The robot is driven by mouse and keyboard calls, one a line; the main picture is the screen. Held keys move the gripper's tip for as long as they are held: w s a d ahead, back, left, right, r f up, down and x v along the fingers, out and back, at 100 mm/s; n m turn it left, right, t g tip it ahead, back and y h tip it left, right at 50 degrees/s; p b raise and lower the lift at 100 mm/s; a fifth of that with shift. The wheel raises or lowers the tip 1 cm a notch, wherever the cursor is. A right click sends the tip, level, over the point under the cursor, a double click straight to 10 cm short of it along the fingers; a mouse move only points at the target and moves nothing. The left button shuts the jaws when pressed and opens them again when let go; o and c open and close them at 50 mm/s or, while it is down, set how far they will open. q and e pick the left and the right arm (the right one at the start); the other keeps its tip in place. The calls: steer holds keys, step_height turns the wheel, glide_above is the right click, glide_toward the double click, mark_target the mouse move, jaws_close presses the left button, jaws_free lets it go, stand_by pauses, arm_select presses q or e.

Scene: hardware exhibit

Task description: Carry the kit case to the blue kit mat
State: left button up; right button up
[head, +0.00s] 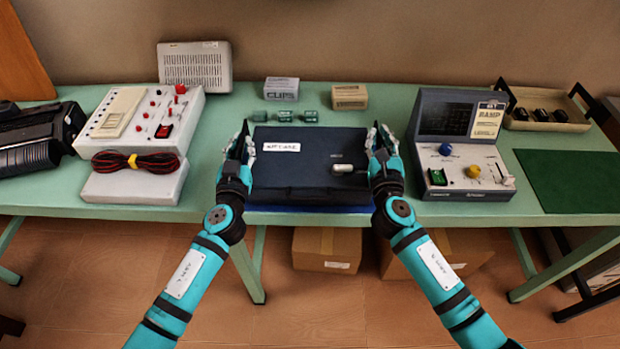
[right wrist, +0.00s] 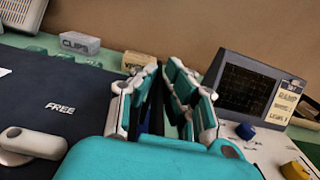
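The kit case (head: 308,165) is a dark navy flat box with a white label and a light grey latch. It lies level in the middle of the green table. A strip of the blue mat (head: 310,209) shows along its front edge; the rest is hidden, and I cannot tell whether the case touches it. My left gripper (head: 240,143) is at the case's left side. My right gripper (head: 380,140) is at its right side. Contact is unclear.
A white control box (head: 140,125) stands left and a grey scope unit (head: 460,140) stands close on the right. Small green blocks (head: 284,116) and two cartons (head: 282,89) are behind the case. A green mat (head: 575,182) and a tray (head: 545,105) are far right.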

arm_select(q)
steer(key=o, duration=0.5)
steer(key=shift+s+r, duration=0.1)
steer(key=shift+c, duration=0.2)
arm_select(e)
steer(key=o, duration=0.5)
steer(key=shift+r, duration=0.15)
steer(key=shift+c, duration=0.2)
arm_select(q)
steer(key=shift+s, duration=0.1)
arm_select(e)
steer(key=shift+s, duration=0.15)
arm_select(q)
steer(key=s, duration=1.1)
steer(key=shift+s+a, duration=0.2)
steer(key=shift+s, duration=0.15)
arm_select(e)
steer(key=s, duration=1.2)
steer(key=shift+a, duration=0.15)
steer(key=shift+w, duration=0.1)
